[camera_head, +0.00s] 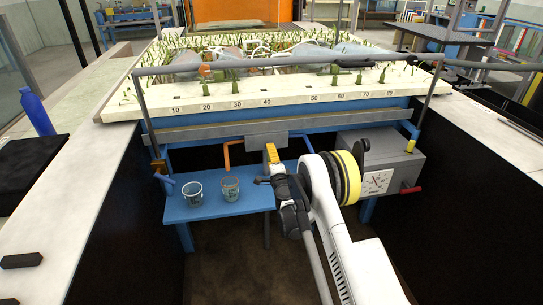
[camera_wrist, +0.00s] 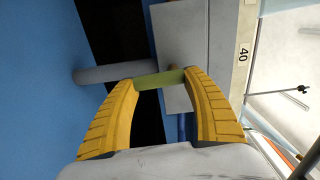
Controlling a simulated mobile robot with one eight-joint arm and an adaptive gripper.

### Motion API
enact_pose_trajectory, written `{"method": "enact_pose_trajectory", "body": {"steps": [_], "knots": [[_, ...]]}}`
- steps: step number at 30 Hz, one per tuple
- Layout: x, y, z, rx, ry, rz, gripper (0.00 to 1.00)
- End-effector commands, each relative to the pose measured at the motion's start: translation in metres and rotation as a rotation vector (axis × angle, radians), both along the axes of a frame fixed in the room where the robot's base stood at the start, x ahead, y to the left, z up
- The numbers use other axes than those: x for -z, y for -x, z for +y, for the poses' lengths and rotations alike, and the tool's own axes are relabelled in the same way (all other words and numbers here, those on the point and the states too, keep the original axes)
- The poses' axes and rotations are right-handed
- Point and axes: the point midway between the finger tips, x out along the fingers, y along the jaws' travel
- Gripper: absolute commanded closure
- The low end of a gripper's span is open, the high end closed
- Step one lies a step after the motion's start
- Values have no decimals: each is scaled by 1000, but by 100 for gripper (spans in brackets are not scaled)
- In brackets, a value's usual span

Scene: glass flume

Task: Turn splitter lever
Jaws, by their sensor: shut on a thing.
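The splitter lever shows in the wrist view as a short green bar (camera_wrist: 158,79) in front of a grey plate (camera_wrist: 181,32). My gripper (camera_wrist: 160,82) is shut on this bar, with one yellow finger at each end of it. In the head view my gripper (camera_head: 272,155) is at the grey splitter plate (camera_head: 266,141) under the flume's front edge. The lever is hidden there behind the fingers. An orange spout (camera_head: 228,152) hangs left of my gripper, and a blue pipe (camera_head: 308,144) is on its right.
Two clear beakers, a left one (camera_head: 192,194) and a right one (camera_head: 230,190), stand on the blue shelf (camera_head: 250,199) below. A grey box (camera_head: 403,162) with a dial (camera_head: 377,183) and a red handle (camera_head: 411,190) is to the right. Side walls flank my arm.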

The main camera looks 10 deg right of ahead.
Motion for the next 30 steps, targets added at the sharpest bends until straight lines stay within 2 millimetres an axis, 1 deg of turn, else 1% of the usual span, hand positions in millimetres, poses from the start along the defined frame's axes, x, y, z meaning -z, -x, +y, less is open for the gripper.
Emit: {"method": "enact_pose_trajectory", "body": {"steps": [7, 17, 18, 20, 21, 30], "knots": [[0, 0, 1, 0, -43, 0, 72], [0, 0, 1, 0, -45, 0, 72], [0, 0, 1, 0, -45, 0, 38], [0, 0, 1, 0, -45, 0, 20], [0, 0, 1, 0, -45, 0, 18], [0, 2, 1, 0, -45, 0, 18]]}}
